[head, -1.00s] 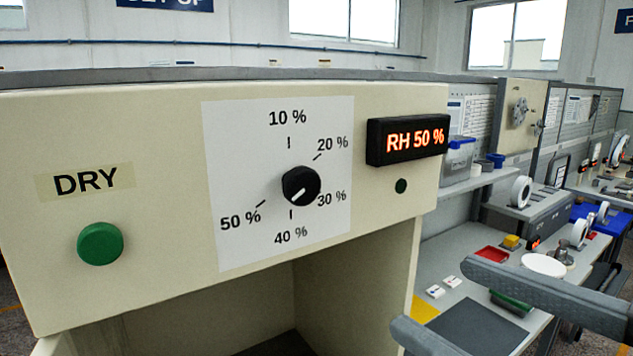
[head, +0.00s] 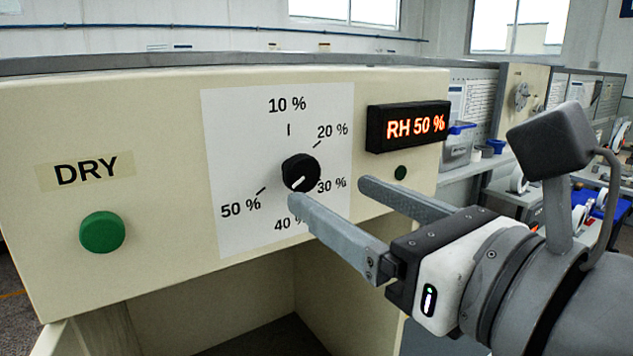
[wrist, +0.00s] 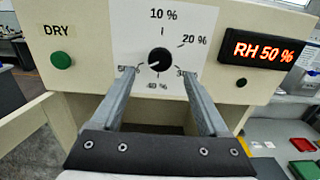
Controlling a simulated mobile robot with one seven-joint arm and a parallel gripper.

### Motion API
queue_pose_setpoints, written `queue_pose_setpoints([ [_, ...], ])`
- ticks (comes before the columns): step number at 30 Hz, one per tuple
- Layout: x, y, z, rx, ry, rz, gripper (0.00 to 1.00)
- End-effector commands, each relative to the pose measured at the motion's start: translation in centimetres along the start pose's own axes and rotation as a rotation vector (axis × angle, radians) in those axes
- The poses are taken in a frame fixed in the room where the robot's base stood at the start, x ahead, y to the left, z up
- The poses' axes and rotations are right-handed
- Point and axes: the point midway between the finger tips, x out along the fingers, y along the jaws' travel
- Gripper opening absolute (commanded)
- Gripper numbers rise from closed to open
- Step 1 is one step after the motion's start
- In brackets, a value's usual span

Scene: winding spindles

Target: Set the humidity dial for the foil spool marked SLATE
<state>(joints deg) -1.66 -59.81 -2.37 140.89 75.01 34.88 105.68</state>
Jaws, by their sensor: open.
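The black humidity dial (head: 300,171) sits on a white scale plate (head: 230,130) marked 10 % to 50 %. Its white pointer line points down and left, towards the 50 % mark; it also shows in the wrist view (wrist: 160,60). The display (head: 408,126) reads RH 50 %. My gripper (head: 332,192) is open and empty in front of the panel, below and right of the dial in the head view. In the wrist view, the fingertips (wrist: 159,75) lie either side of and below the dial, apart from it. No spool marked SLATE can be made out.
A green button (head: 102,232) under a DRY label (head: 86,172) is on the panel's left. A small dark green spot (head: 400,172) is below the display. An open recess lies under the panel. A bench with a red tray (wrist: 303,144) is at the right.

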Motion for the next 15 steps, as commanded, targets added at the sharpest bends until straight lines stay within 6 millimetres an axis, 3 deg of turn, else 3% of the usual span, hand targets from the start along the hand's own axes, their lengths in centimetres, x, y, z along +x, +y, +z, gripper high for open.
queue_pose_setpoints([
  [6,3.1,0.0,-0.2,0.0,0.002,0.001,0.78],
  [15,5.1,0.0,0.0,-0.001,-0.001,0.0,0.78],
])
